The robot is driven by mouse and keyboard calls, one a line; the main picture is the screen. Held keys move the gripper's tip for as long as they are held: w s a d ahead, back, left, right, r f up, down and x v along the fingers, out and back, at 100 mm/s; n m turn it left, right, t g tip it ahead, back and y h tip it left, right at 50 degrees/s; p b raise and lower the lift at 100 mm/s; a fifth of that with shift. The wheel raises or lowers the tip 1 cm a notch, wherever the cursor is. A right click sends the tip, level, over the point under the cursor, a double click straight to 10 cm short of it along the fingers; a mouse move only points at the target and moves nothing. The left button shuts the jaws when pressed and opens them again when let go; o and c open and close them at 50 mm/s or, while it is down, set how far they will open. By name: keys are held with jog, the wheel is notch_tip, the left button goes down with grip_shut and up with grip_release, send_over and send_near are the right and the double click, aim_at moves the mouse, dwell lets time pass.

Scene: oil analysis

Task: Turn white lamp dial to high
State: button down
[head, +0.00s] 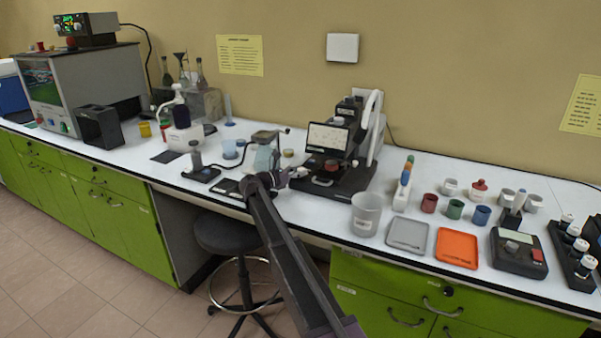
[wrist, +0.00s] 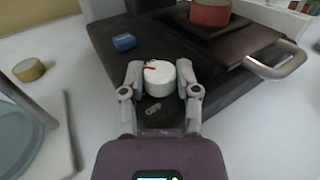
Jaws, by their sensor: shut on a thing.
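The white lamp dial (wrist: 160,78) is a round white knob with a red pointer mark on its top, standing on the black base (wrist: 120,55) of the instrument. In the wrist view the red mark points to the left. My gripper (wrist: 160,80) has one finger on each side of the dial and is shut on it. In the head view my gripper (head: 290,175) is at the left front corner of the black instrument (head: 340,150). The dial is too small and covered to make out there. Small markings lie on the base just below the dial.
A blue button (wrist: 124,42) sits on the base behind the dial. A red round pot (wrist: 210,14) stands on the stage to the right, with a metal handle (wrist: 275,62) jutting out. A yellow ring (wrist: 29,70) and a glass dish (wrist: 15,130) are at left.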

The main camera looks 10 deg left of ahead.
jog(key=shift+m+g+h, duration=0.5)
jog(key=shift+m+g, duration=0.1)
jog(key=shift+g, duration=0.2)
jog(key=c, duration=0.6)
grip_release()
jog(key=shift+a, duration=0.1)
jog(key=v, duration=1.2)
jog(key=shift+w+f, duration=0.1)
